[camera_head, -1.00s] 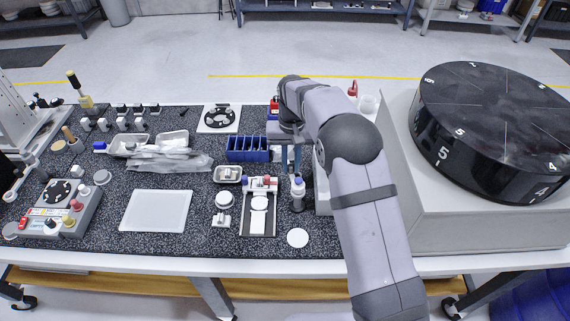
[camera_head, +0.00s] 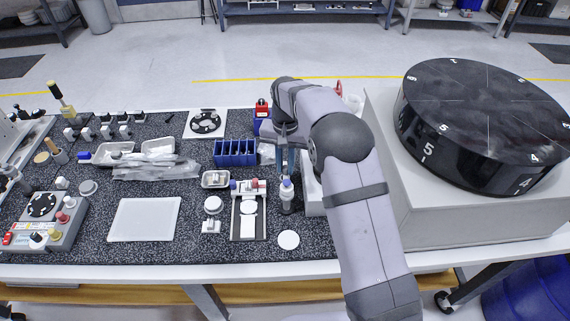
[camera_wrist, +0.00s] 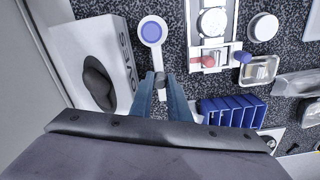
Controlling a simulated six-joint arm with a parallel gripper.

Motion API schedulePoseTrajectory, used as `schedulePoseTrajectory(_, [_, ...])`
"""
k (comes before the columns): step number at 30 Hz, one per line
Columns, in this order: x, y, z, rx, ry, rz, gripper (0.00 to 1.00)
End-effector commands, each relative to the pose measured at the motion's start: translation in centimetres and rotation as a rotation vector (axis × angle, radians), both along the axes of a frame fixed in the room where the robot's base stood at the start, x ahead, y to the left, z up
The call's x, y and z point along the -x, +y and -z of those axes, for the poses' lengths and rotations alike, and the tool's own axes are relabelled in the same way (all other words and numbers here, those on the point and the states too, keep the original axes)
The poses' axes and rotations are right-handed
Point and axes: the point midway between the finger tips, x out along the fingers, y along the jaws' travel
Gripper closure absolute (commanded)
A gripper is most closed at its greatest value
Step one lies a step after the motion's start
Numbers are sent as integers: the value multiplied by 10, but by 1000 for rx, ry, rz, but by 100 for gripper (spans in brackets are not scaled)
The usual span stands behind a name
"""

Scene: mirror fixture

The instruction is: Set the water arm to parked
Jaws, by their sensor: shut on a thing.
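In the wrist view, a white piece with a round head and blue disc (camera_wrist: 152,32) has a narrow neck running toward my gripper (camera_wrist: 159,82). I take it to be the water arm, though no label shows. My gripper's blue fingers are shut on a small grey end piece (camera_wrist: 158,79) in line with that neck. In the head view, my gripper (camera_head: 287,172) points down just behind the blue-topped white piece (camera_head: 286,187), which stands on a dark base. The contact is too small to make out there.
A white lettered box with a dark oval (camera_wrist: 93,80) lies close left of my fingers in the wrist view. A fixture with red and blue knobs (camera_head: 249,212) and a blue rack (camera_head: 235,152) stand nearby. A large black numbered drum (camera_head: 480,115) fills the right.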

Motion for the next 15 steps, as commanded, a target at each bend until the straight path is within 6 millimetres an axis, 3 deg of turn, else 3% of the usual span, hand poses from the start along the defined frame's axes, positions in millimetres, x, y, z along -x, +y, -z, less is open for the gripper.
schedulePoseTrajectory(1, [-2, -1, -2, 1, -7, 2, 100])
schedulePoseTrajectory(2, [-2, -1, -2, 1, -7, 2, 80])
schedulePoseTrajectory(4, [-2, -1, -2, 1, -6, 2, 65])
schedulePoseTrajectory(15, [-1, 0, -3, 0, -3, 0, 65])
